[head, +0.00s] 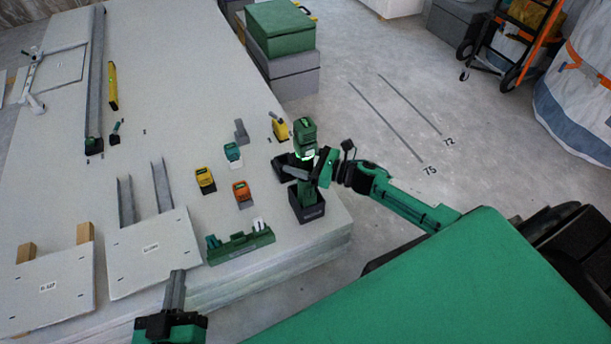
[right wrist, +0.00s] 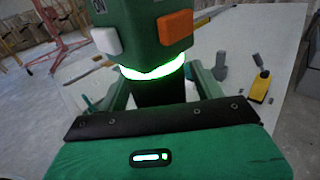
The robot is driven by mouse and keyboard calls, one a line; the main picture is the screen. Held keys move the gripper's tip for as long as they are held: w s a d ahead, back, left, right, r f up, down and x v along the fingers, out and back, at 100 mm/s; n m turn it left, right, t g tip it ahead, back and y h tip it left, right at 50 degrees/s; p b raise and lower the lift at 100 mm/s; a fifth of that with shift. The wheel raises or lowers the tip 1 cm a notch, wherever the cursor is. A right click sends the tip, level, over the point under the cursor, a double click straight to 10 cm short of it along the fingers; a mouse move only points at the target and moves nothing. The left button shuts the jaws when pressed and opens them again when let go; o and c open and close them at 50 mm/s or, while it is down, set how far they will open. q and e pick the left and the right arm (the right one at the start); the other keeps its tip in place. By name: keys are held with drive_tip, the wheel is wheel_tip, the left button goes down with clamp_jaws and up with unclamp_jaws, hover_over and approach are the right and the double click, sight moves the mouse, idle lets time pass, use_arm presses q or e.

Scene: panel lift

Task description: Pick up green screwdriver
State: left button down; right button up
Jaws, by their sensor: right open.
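The green screwdriver (head: 304,131) stands upright in a black holder (head: 307,208) at the table's right edge. It has a glowing ring, and in the right wrist view its green body (right wrist: 144,30) shows orange and white buttons. My right gripper (head: 308,171) is at the screwdriver, just below the ring. In the right wrist view its green fingers (right wrist: 160,95) lie on both sides of the dark neck, open; contact cannot be told. My left gripper (head: 175,285) is at the bottom of the head view, away from the screwdriver; its jaw opening is unclear.
A second black holder (head: 283,168) stands close behind. Yellow (head: 205,180), orange (head: 242,193) and teal (head: 232,153) tools stand to the left. A green rack (head: 240,246) lies in front, beside a white panel (head: 155,255). Stacked boxes (head: 283,65) stand beyond the table.

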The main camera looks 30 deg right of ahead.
drive_tip(key=c, duration=1.4)
use_arm(q)
drive_tip(key=shift+f, duration=0.15)
use_arm(e)
drive_tip(key=shift+r, duration=0.15)
clamp_jaws()
drive_tip(key=shift+r, duration=0.15)
